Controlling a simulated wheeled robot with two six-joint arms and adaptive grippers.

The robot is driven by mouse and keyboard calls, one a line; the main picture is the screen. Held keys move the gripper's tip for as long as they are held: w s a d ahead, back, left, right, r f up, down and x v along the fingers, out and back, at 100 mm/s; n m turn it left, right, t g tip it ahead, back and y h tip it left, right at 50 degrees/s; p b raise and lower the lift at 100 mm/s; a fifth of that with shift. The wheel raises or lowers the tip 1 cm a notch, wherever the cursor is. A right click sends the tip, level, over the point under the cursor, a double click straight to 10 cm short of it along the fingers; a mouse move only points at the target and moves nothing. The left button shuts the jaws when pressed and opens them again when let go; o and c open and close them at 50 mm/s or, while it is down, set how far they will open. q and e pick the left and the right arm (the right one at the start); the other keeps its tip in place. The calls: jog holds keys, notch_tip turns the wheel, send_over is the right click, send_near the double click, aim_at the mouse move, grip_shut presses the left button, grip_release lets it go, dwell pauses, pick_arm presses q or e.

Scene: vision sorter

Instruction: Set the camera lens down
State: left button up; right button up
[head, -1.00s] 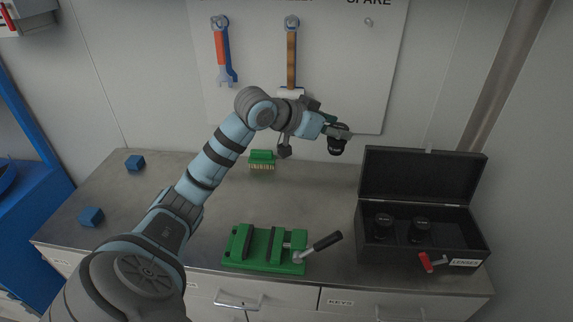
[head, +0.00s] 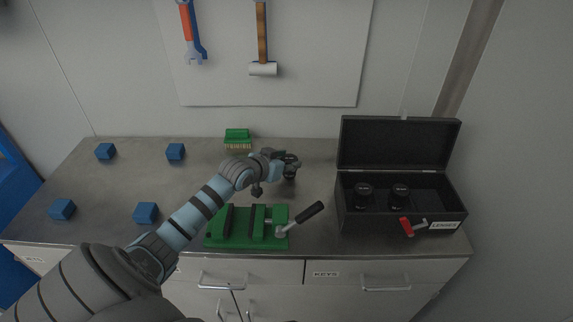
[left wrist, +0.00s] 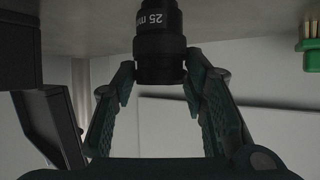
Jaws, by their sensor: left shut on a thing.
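My left gripper (head: 290,163) is over the metal counter, behind and right of the green vise and left of the black lens case. In the left wrist view the gripper (left wrist: 160,74) is shut on the camera lens (left wrist: 160,38), a black cylinder with white "25 m…" lettering, one finger on each side. In the head view the lens is hard to tell from the dark fingers. I cannot tell whether it touches the counter. My right gripper is not in view.
The open lens case (head: 372,223) at the right holds two black lenses. The green vise (head: 248,230), its handle pointing right, stands at the front. A green brush (head: 238,137) lies at the back. Several blue blocks (head: 146,212) are at the left. Counter between gripper and case is clear.

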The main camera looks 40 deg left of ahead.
pick_arm(q)
jog(key=shift+w+f, duration=0.1)
jog(key=shift+f, duration=0.2)
jog(key=shift+f, duration=0.1)
jog(key=o, duration=1.3)
jog(key=shift+r, duration=0.2)
jog(key=p+v, duration=0.5)
jog(key=v, duration=0.7)
jog(key=shift+d, duration=0.1)
